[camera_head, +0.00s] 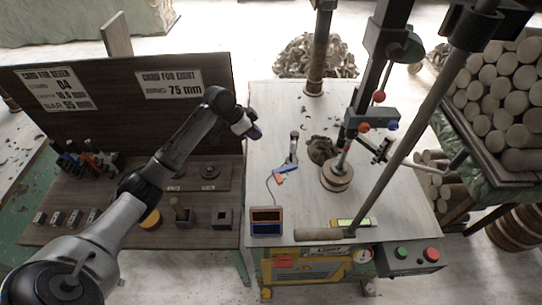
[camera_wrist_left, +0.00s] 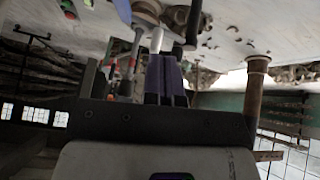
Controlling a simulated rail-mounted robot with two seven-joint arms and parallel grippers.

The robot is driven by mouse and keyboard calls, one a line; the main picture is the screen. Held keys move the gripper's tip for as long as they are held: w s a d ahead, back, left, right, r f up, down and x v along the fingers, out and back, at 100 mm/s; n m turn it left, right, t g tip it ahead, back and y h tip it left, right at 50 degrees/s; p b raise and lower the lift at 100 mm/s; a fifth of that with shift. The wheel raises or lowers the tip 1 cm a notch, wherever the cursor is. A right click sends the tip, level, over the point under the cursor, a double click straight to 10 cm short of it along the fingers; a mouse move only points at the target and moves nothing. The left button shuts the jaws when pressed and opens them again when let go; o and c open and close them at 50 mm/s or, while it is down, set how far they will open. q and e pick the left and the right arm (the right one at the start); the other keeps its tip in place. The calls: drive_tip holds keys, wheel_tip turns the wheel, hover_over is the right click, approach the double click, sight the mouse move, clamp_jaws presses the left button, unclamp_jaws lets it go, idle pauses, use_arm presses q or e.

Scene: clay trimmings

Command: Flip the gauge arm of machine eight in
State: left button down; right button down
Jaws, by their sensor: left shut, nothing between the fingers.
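Machine eight appears to be the pale-topped bench machine (camera_head: 265,110) right of centre in the head view. Its dark upright column (camera_head: 368,75) carries a crossbar (camera_head: 378,117) with red and blue knobs. A short dark-and-white bar (camera_head: 375,148) sticks out below the crossbar; I cannot tell surely whether it is the gauge arm. A round disc stack (camera_head: 337,176) sits under the column. My left gripper (camera_head: 254,133) is shut and empty, above the bench's left edge, well left of the column. Its purple-dark fingers (camera_wrist_left: 167,72) lie together in the left wrist view. My right gripper does not show.
A long slanted pole (camera_head: 415,135) crosses in front of the bench's right side. A brown post (camera_head: 317,55) stands at the back. A small stand (camera_head: 293,148), a blue-orange tool (camera_head: 286,169) and a display box (camera_head: 266,220) are on the bench. A card board (camera_head: 120,100) stands left.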

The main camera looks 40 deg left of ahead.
use_arm(q)
drive_tip(key=shift+s+d+r+m+h, duration=0.15)
drive_tip(key=shift+d+m+h, duration=0.3)
drive_tip(key=shift+m, duration=0.55)
drive_tip(key=shift+d+r+m+h, duration=0.1)
drive_tip(key=shift+d+m+h, duration=0.3)
drive_tip(key=shift+m, duration=0.6)
drive_tip(key=d+r+x, duration=0.1)
drive_tip(key=x, duration=1.2)
drive_tip(key=shift+w+f, duration=0.3)
drive_tip(key=shift+w, duration=0.25)
drive_tip(key=shift+d, duration=0.1)
